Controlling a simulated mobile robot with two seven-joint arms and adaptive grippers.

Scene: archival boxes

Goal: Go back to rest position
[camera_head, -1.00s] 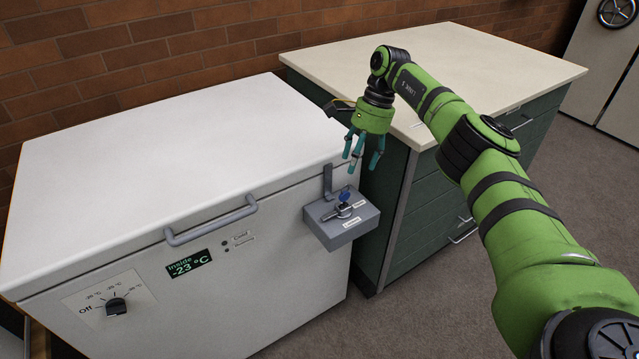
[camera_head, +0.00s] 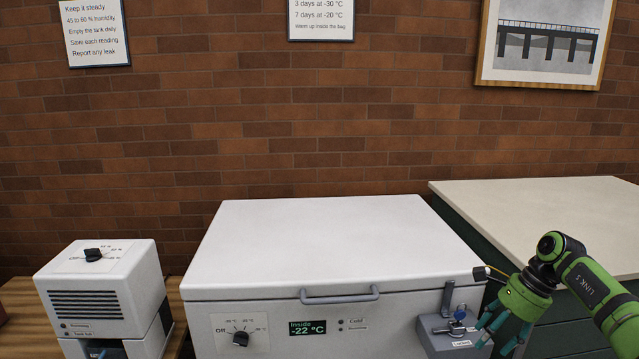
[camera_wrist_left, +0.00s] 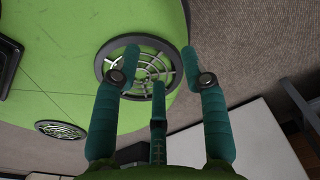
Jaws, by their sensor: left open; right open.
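My right gripper (camera_head: 492,333) is at the lower right of the head view, with its teal fingers spread and empty. Its fingertips hang close to the grey lock box (camera_head: 446,335) on the front of the white chest freezer; I cannot tell whether they touch it. A blue-headed key (camera_head: 460,314) shows at the lock box. My left gripper (camera_wrist_left: 163,70) shows in the left wrist view, its fingers apart with nothing between them. Behind its fingers is my green base with round grilles. The left arm is not in the head view.
The white chest freezer (camera_head: 340,240) is shut, its display reading -22 °C. A white device with a dial (camera_head: 98,285) stands on a wooden surface (camera_head: 22,310) at left. A cabinet with a bare pale top (camera_head: 545,215) stands at right. Signs and a picture hang on the brick wall.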

